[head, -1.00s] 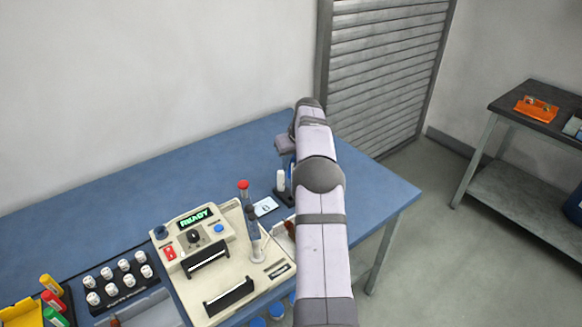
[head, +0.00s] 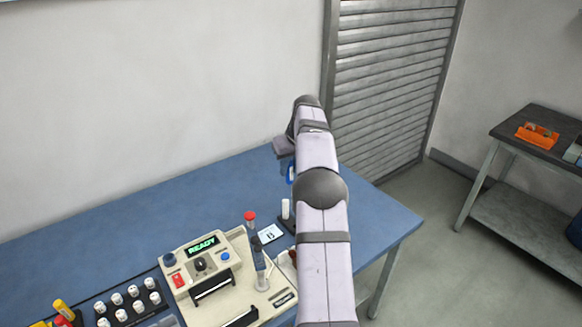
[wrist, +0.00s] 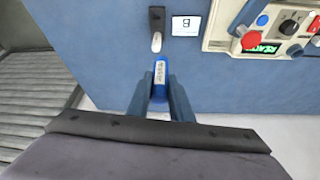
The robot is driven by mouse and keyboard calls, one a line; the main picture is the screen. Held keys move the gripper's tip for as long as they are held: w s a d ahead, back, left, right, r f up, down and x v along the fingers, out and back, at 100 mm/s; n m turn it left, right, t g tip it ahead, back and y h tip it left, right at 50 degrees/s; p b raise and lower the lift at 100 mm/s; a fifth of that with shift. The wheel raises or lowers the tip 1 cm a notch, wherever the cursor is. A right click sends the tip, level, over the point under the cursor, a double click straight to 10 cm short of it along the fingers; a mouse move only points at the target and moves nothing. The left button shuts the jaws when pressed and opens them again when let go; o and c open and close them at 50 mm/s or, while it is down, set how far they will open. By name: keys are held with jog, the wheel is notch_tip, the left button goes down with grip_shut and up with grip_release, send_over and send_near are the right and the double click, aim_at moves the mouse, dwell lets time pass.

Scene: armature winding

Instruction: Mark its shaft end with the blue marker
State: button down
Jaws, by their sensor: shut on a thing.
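My gripper (wrist: 160,95) is shut on a blue marker (wrist: 160,75) with a white label, its far end pointing toward the top of the wrist view. In the head view my arm hides most of the gripper, and a bit of the blue marker (head: 291,173) shows under it, above the bench. A white upright cylinder (head: 285,209) stands in a small black stand; it also shows just past the marker in the wrist view (wrist: 156,42), apparently apart from it. I cannot tell which part is the shaft end to be marked.
The cream machine (head: 232,282) reads READY and has a red-topped post (head: 250,217) and a tall tube (head: 260,262). White-topped pieces (head: 133,291) stand left. The back of the blue bench (head: 140,210) is clear.

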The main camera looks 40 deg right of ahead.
jog(key=shift+s+a+r, duration=0.2)
jog(key=shift+a+r, duration=0.1)
jog(key=shift+r, duration=0.15)
jog(key=s+a+f+p, duration=0.4)
jog(key=s+a+f, duration=0.2)
jog(key=s+f, duration=0.2)
jog(key=shift+s+a+f, duration=0.25)
jog(key=shift+s+f, duration=0.05)
jog(key=shift+f, duration=0.25)
jog(key=shift+f, duration=0.1)
notch_tip(320, 180, down, 6)
jog(key=b, duration=0.4)
jog(key=shift+f+b, duration=0.15)
jog(key=shift+b, duration=0.2)
jog(key=shift+f+b, duration=0.85)
jog(key=shift+b, duration=0.1)
